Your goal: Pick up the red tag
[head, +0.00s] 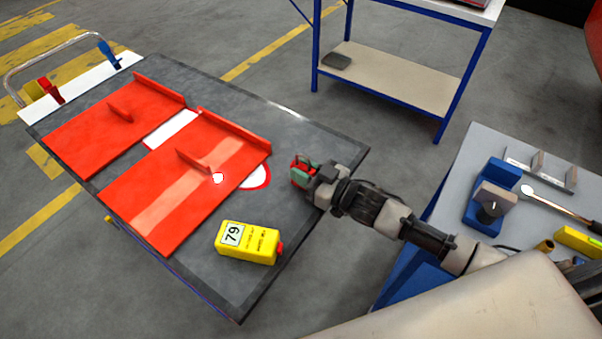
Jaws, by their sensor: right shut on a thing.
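My right gripper (305,174) is over the right part of the dark cart top (310,130). It is shut on a small red thing (299,176), which looks like the red tag. The fingers hide part of it, and I cannot tell whether it touches the cart top. Another red piece (45,86) stands in the white strip at the cart's far left edge, near a blue one (108,52). My left gripper is not in view.
Two red panels with raised ribs (125,115) (150,205) lie on the cart. A yellow box marked 79 (248,243) lies at its front. A grey table (490,150) with tools stands right. A blue-framed bench (400,78) stands behind.

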